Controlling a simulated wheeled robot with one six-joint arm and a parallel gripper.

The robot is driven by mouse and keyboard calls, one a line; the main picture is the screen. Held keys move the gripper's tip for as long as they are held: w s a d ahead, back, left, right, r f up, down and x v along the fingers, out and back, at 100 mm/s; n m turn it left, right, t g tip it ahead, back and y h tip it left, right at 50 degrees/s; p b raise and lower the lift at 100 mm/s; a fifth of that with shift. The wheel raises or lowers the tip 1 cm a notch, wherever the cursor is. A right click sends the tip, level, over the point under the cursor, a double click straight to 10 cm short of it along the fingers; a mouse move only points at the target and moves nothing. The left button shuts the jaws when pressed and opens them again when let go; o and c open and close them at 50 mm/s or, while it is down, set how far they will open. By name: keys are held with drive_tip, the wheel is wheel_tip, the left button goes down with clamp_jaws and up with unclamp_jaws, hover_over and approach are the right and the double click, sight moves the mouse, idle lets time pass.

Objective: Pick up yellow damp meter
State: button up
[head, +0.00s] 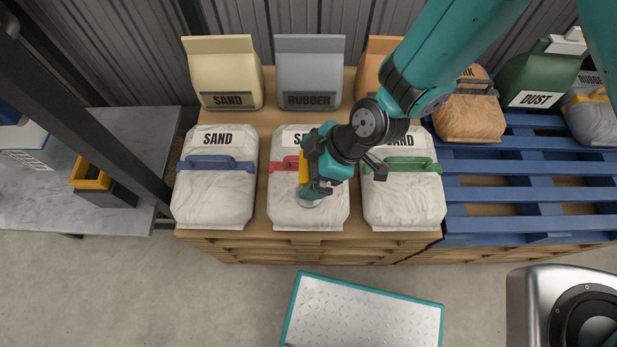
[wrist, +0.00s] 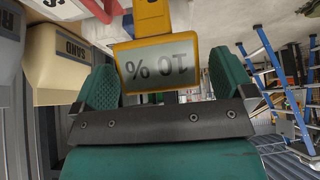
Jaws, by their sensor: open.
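The yellow damp meter (head: 303,168) shows in the head view as a small yellow strip at the middle white sand bag (head: 292,212), partly hidden by my gripper (head: 317,164). In the wrist view the meter (wrist: 194,53) has a grey display reading "10 %", upside down. There its display end lies between the two teal fingers of my gripper (wrist: 164,82). The fingers stand apart, with a visible gap on each side of the meter. The meter's far end is cut off by the top of the wrist view.
White sand bags with a blue handle (head: 215,163) and a green handle (head: 412,164) flank the middle bag. Upright bags, including rubber (head: 309,72), stand behind. A blue pallet (head: 525,182) is at right. A blue ladder (wrist: 267,80) shows in the wrist view.

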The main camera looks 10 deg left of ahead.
drive_tip(key=shift+x, duration=1.4)
drive_tip(key=c, duration=1.1)
